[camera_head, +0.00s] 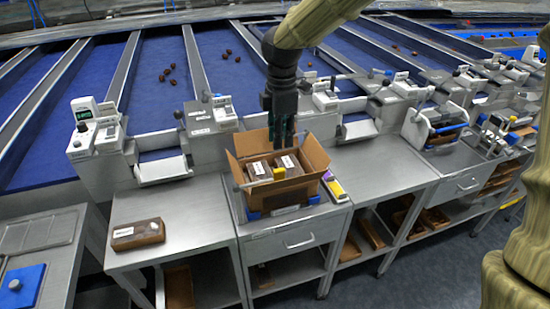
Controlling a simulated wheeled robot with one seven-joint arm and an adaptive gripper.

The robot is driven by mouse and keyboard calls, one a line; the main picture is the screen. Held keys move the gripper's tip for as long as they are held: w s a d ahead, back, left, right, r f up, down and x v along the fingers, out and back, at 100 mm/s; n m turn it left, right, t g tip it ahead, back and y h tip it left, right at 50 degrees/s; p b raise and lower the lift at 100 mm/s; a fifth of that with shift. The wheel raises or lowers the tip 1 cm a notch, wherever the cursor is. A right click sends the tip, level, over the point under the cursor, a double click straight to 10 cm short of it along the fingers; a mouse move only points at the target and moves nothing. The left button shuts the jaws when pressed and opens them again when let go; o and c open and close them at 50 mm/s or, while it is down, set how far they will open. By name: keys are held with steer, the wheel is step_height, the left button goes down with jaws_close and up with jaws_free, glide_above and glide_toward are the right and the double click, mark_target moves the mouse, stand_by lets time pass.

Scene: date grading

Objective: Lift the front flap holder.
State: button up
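An open cardboard box (314,157) stands on the middle steel workbench with its flaps spread outward. Two dark packs with white labels, a left pack (256,169) and a right pack (287,163), sit inside it. A small yellow piece (279,173) shows at the front of the box; it may be part of the front flap holder, but I cannot tell for sure. Thin grey rods show beside the flaps. My gripper (281,145) points down above the back part of the box, behind the yellow piece. Its fingers are dark and small, and their gap is unclear. I see nothing held.
A brown labelled pack (138,234) lies on the left bench. A yellow and purple item (335,186) lies right of the box. Weighing units (208,115) and blue conveyor lanes with dates are behind. The bench top (375,165) right of the box is clear.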

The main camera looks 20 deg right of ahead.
mark_target(279, 170)
step_height(279, 170, down, 10)
steer(key=p, duration=0.2)
steer(key=shift+a+f+p, duration=0.15)
steer(key=shift+f+p, duration=0.05)
steer(key=shift+p, duration=0.1)
steer(key=shift+s, duration=0.1)
jaws_close()
